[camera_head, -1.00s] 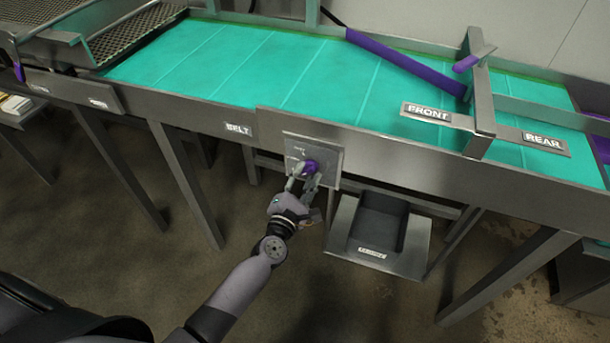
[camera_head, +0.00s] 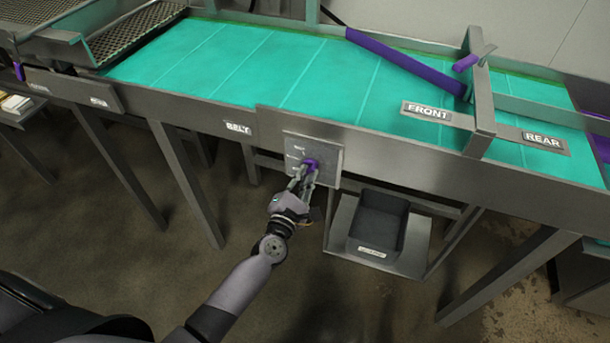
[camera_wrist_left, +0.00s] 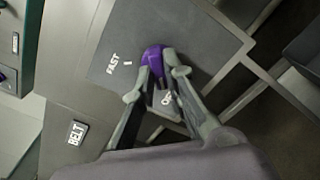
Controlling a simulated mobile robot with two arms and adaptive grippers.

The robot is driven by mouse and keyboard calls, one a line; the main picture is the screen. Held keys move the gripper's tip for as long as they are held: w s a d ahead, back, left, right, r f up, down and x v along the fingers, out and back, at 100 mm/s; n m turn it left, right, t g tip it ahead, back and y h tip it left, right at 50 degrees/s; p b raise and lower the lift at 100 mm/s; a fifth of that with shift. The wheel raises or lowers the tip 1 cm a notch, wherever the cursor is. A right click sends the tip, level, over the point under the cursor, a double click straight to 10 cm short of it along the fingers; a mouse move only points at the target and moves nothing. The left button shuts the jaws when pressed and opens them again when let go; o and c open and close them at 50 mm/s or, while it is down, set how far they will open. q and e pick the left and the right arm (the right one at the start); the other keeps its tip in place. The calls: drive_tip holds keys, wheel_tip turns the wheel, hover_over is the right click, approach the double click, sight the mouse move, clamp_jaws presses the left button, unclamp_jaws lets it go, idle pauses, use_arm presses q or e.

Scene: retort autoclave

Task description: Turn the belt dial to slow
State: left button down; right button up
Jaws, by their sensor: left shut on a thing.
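The belt dial is a purple knob (camera_head: 311,165) on a grey plate (camera_head: 326,151) fixed to the front of the conveyor, right of the "BELT" label (camera_head: 238,127). My left gripper (camera_head: 305,178) is shut on the dial from below. In the left wrist view the purple dial (camera_wrist_left: 153,58) sits between the two fingertips (camera_wrist_left: 158,78). "FAST" (camera_wrist_left: 113,63) with a tick mark reads on the plate beside it. Another label, partly hidden behind the fingers, shows below the dial. I cannot read the dial's exact setting. My right gripper is not in view.
The green belt (camera_head: 270,70) runs above, with a purple bar (camera_head: 405,62) across it and "FRONT" (camera_head: 427,113) and "REAR" (camera_head: 543,140) plates at right. A dark bin (camera_head: 379,222) stands on a shelf below right of the dial. Metal legs stand at both sides.

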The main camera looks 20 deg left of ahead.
use_arm(q)
drive_tip(key=shift+m, duration=0.3)
drive_tip(key=m+p, duration=0.2)
drive_tip(key=m, duration=0.7)
drive_tip(key=shift+p, duration=0.35)
idle(0.4)
drive_tip(key=c, duration=1.6)
unclamp_jaws()
drive_tip(key=shift+r, duration=0.1)
drive_tip(key=shift+c, duration=0.2)
